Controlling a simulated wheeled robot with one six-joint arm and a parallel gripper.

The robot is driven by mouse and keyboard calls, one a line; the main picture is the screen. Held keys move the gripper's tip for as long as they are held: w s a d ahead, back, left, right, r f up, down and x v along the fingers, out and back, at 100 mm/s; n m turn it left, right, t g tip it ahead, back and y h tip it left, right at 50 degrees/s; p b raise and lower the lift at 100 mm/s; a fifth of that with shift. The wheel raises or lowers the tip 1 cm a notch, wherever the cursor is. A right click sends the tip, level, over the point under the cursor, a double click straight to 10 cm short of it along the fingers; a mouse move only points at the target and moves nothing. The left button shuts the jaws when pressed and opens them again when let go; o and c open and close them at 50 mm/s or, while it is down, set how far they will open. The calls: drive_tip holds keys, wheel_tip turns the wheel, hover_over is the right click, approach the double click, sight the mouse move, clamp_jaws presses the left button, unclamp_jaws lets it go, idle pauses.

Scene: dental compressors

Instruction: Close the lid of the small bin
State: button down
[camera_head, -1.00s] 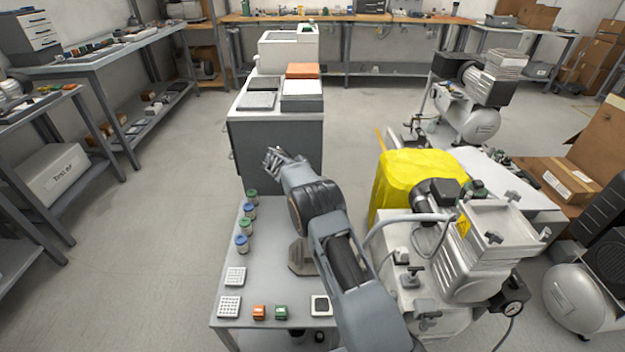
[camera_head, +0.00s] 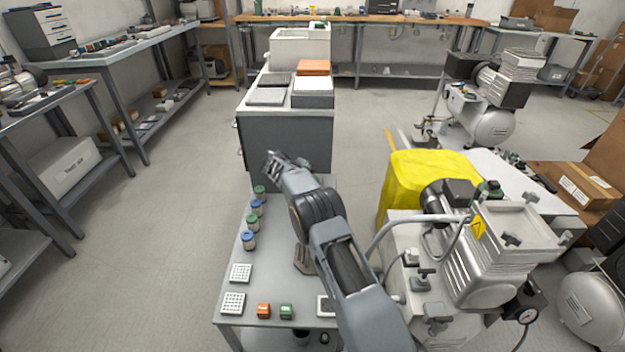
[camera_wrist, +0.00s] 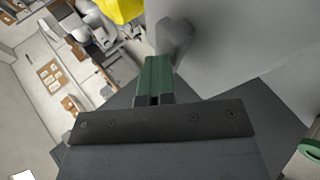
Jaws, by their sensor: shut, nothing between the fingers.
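No thing in view can be surely named as the small bin or its lid. A pale open-topped box (camera_head: 300,46) stands at the far end of the grey cabinet, but I cannot tell whether it is the bin. My gripper (camera_head: 274,162) is over the far end of the small grey table, close to the near side of the cabinet. In the wrist view its green-tipped fingers (camera_wrist: 155,78) are shut and empty. A plain grey surface (camera_wrist: 250,45) fills the right of that view, near the fingertips.
The grey cabinet (camera_head: 285,138) carries trays and an orange box (camera_head: 314,67). Several jars line the left edge of the grey table (camera_head: 268,278). A compressor (camera_head: 495,250) and a yellow cover (camera_head: 428,178) stand to the right. Floor to the left is clear.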

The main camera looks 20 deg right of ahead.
drive_tip(key=shift+a+f, duration=0.15)
drive_tip(key=shift+f, duration=0.1)
